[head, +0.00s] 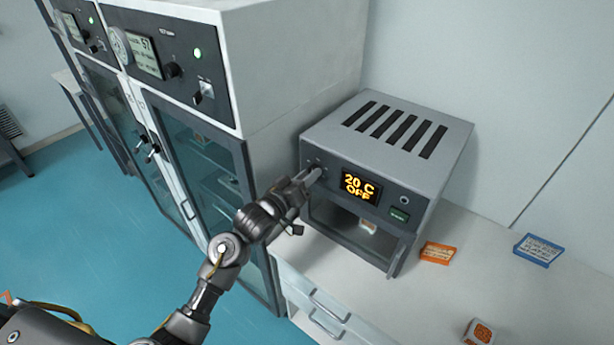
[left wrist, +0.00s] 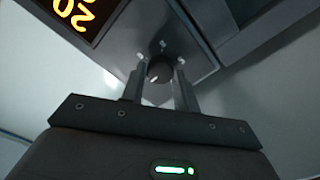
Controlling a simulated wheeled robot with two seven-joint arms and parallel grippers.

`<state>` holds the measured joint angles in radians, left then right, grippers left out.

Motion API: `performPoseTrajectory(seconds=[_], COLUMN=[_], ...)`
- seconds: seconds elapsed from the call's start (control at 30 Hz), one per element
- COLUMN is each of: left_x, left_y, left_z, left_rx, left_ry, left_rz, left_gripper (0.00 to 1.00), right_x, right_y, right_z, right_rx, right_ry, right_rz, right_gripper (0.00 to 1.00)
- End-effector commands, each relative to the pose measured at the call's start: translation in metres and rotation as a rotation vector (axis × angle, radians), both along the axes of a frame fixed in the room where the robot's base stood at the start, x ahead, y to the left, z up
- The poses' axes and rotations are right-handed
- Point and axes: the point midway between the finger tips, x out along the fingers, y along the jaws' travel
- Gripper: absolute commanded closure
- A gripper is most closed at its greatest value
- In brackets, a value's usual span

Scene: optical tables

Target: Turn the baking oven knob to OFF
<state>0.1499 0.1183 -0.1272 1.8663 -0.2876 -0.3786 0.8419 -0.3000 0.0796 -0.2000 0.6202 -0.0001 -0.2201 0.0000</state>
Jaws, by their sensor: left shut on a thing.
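The baking oven (head: 390,150) is a grey box with slots in its top, standing on the counter. Its display (head: 359,187) reads "20 C OFF" in orange; part of it also shows in the left wrist view (left wrist: 82,14). My left gripper (head: 314,176) is at the left end of the oven's front panel. In the left wrist view its two fingers (left wrist: 158,88) are on either side of the dark round knob (left wrist: 159,70), shut on it. The knob has a pale mark on its face. In the head view the gripper hides the knob. My right gripper is not in view.
Tall glass-door cabinets (head: 200,165) stand to the left of the oven. On the white counter (head: 500,260) lie an orange card (head: 437,253), a blue-edged card (head: 538,250) and an orange box (head: 479,332). The oven's front opening (head: 350,222) is below the panel.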

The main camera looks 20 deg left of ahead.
Motion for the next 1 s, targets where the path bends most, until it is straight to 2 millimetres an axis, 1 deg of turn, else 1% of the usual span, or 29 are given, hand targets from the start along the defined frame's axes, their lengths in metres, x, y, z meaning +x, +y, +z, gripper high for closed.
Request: performPoseTrajectory(seconds=[0.47, 0.5, 0.63, 0.9, 1.0], left_x=[-0.0002, -0.0001, -0.0001, -0.0004, -0.0051], left_y=[-0.0001, -0.0001, 0.0, 0.0002, 0.0024], left_z=[-0.001, -0.0009, -0.0007, -0.0003, -0.0014], left_rx=[-0.013, -0.012, -0.012, -0.012, -0.011], left_ry=[0.008, 0.007, 0.006, 0.005, 0.004], left_rz=[0.0, 0.0, 0.0, 0.0, 0.0], left_gripper=[0.93, 0.66, 0.49, 0.48, 0.48], right_x=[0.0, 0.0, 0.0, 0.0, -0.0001], right_y=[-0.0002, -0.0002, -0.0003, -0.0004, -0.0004], right_z=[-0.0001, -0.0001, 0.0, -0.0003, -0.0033], right_rx=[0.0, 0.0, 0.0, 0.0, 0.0], right_ry=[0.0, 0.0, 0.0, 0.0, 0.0], right_rz=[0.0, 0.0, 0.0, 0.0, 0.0], right_gripper=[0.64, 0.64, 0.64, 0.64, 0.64])
